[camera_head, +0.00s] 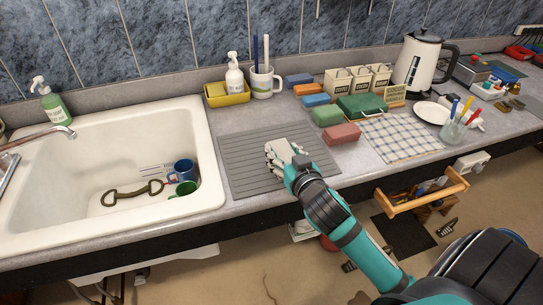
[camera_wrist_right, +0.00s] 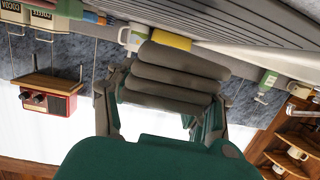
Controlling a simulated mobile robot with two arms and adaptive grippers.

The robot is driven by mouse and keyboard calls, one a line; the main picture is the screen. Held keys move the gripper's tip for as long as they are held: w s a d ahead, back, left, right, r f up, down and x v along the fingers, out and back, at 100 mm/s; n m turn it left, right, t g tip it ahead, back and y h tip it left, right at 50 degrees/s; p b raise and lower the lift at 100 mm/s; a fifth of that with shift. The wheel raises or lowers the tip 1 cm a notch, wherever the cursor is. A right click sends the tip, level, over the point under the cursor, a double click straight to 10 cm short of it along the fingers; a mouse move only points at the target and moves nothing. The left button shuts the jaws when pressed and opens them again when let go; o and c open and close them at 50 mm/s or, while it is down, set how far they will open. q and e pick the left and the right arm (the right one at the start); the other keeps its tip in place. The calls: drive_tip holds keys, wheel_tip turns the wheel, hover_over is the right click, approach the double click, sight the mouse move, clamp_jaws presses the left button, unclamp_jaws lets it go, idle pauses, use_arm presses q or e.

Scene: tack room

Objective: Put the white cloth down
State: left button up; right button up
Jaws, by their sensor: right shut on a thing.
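My right gripper (camera_head: 287,163) is over the grey ribbed mat (camera_head: 240,150) on the counter, right of the sink. It is shut on the white cloth (camera_head: 279,150), a small folded bundle at its fingertips. In the right wrist view the cloth (camera_wrist_right: 178,75) looks grey in shadow, with several rolled folds between the fingers of the gripper (camera_wrist_right: 160,100). The ribbed mat (camera_wrist_right: 265,32) runs along the top of that view, close to the cloth. I cannot tell whether they touch. My left gripper is not in view.
The white sink (camera_head: 120,130) holds a blue mug (camera_head: 184,169) and a green mug (camera_head: 186,188). A red sponge (camera_head: 342,134) and green sponge (camera_head: 327,115) lie beyond the mat's right side. A checked cloth (camera_head: 398,137) lies farther right. Most of the mat is bare.

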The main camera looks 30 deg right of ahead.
drive_tip(key=shift+w+a, duration=0.65)
drive_tip(key=shift+w, duration=0.2)
drive_tip(key=shift+w+a, duration=0.2)
drive_tip(key=shift+w, duration=0.05)
drive_tip(key=f, duration=0.3)
drive_tip(key=shift+w+a+f+p, duration=0.1)
drive_tip(key=shift+w+f+p, duration=0.1)
drive_tip(key=shift+p, duration=0.1)
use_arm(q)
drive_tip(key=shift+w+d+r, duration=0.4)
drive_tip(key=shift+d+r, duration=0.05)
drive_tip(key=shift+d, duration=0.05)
use_arm(e)
drive_tip(key=shift+f, duration=0.15)
drive_tip(key=shift+f, duration=0.25)
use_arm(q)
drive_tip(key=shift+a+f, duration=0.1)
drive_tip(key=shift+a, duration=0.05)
use_arm(e)
drive_tip(key=o, duration=1.2)
drive_tip(key=shift+r, duration=0.1)
drive_tip(key=shift+c, duration=0.2)
